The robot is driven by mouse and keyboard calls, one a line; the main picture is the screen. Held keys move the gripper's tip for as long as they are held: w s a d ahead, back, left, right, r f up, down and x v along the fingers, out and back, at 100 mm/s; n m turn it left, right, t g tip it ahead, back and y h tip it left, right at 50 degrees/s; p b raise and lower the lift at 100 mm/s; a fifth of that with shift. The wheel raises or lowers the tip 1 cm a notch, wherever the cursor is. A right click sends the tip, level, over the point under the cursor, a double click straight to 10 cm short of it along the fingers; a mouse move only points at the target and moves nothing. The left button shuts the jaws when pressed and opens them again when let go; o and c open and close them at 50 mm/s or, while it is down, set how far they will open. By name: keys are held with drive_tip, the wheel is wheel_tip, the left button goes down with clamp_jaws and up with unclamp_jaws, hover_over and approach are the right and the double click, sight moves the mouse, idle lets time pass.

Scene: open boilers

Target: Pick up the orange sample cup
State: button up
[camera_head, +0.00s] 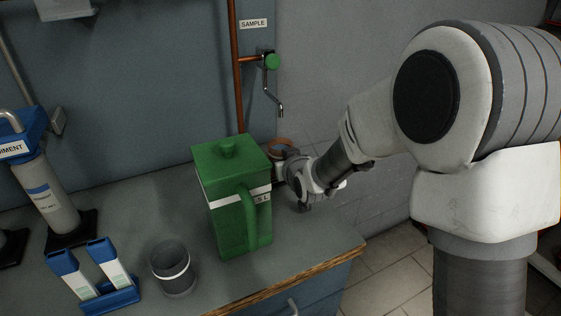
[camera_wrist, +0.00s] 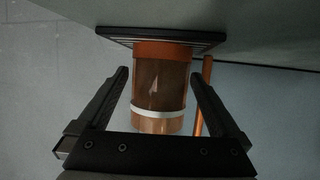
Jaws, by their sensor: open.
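The orange sample cup (camera_wrist: 160,85) shows in the wrist view as an orange-brown cylinder with a white band. It lies between the two open fingers of my gripper (camera_wrist: 162,95), with a visible gap to the finger on each side. In the head view only the orange rim of the cup (camera_head: 281,143) shows, behind the green jug, below the sample tap. My gripper (camera_head: 284,165) is at the cup there, partly hidden by the jug and my wrist.
The green jug (camera_head: 222,200) stands close left of my wrist. The sample tap (camera_head: 272,62) hangs above the cup. A grey cup (camera_head: 172,268), a blue rack with vials (camera_head: 110,300) and a cylinder on a stand (camera_head: 42,195) are on the counter (camera_head: 140,210). The counter's wooden edge (camera_head: 325,262) is in front.

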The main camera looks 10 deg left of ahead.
drive_tip(key=c, duration=1.4)
